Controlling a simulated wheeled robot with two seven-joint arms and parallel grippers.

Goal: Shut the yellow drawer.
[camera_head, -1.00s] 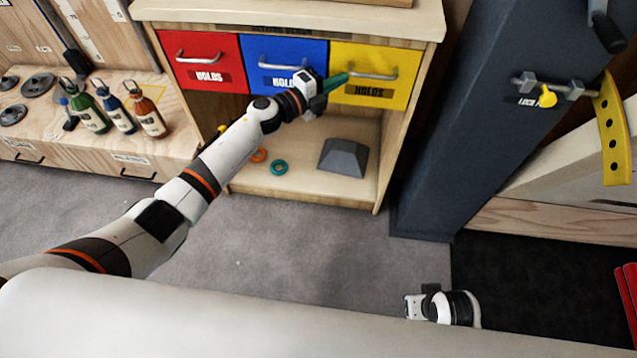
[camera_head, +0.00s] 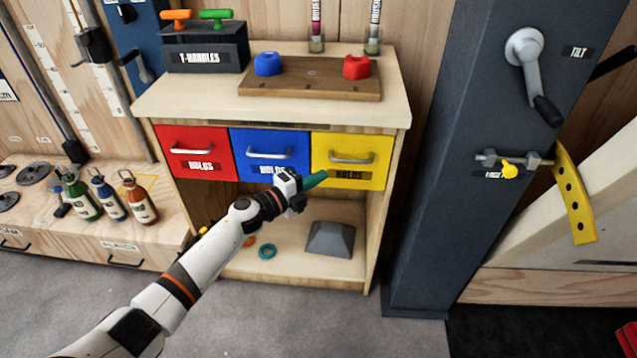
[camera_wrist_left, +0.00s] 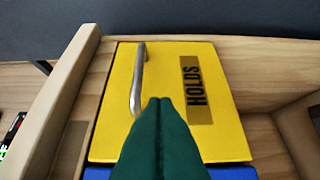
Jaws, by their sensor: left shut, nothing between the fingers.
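The yellow drawer (camera_head: 374,172) is the rightmost of three drawers under the wooden top, with a silver bar handle (camera_head: 352,158) and a HOLDS label. Its front looks about level with the red and blue fronts; I cannot tell if a small gap remains. My left gripper (camera_head: 320,178) is shut and empty, its green fingers pointing at the yellow front's lower left. In the left wrist view the fingertips (camera_wrist_left: 158,102) overlap the yellow front (camera_wrist_left: 215,140) between handle and label; contact is unclear. My right gripper is out of view.
The blue drawer (camera_head: 255,143) and red drawer (camera_head: 190,140) are beside it. Below, an open shelf holds a grey block (camera_head: 330,239). On top are a wooden board (camera_head: 312,89) with blue and red holds and a T-handles box (camera_head: 205,56). A dark post (camera_head: 440,180) stands right.

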